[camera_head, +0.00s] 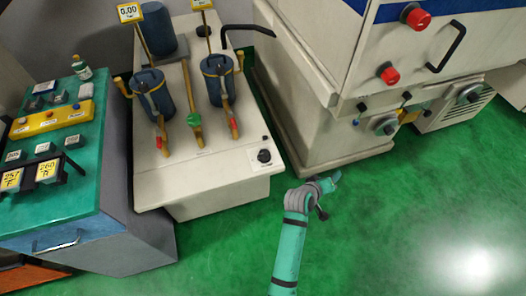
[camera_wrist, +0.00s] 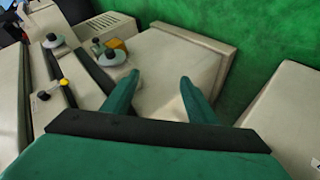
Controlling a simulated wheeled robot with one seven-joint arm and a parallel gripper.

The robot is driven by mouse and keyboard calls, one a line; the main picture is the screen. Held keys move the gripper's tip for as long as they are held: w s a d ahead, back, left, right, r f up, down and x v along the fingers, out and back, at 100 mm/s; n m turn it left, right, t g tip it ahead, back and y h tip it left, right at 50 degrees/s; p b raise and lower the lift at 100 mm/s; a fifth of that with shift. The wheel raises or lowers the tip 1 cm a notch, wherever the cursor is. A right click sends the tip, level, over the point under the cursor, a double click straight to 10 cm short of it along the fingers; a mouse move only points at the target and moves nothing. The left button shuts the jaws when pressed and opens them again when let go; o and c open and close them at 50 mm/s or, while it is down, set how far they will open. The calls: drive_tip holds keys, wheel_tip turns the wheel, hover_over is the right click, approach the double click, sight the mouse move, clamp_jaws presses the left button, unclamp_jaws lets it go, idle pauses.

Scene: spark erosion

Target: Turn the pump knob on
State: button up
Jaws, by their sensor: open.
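The pump knob (camera_head: 264,155) is a small black knob on a white plate at the front right of the beige pump unit (camera_head: 225,190). It shows in the head view; I cannot make it out in the wrist view. My gripper (camera_head: 335,178) is to the right of the knob, apart from it, over the green floor near the base of the machine. In the wrist view the two green fingers of my gripper (camera_wrist: 155,95) stand apart with nothing between them. Which way the knob points is too small to tell.
A beige machine (camera_head: 320,130) with red knobs (camera_head: 418,18) stands right of the pump unit. Blue canisters (camera_head: 217,78) and valves stand on the pump unit. A green-topped cabinet (camera_head: 75,190) is at the left. The green floor (camera_head: 420,210) at the right is clear.

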drive_tip(key=w+r+m+g, duration=0.1)
drive_tip(key=w+r+g, duration=0.1)
drive_tip(key=w, duration=0.3)
drive_tip(key=g+y, duration=0.6)
drive_tip(key=y, duration=0.2)
approach(264, 153)
wheel_tip(264, 153, down, 9)
drive_tip(key=shift+a, duration=0.15)
drive_tip(key=shift+a, duration=0.1)
drive_tip(key=shift+d, duration=0.25)
drive_tip(key=c, duration=1.1)
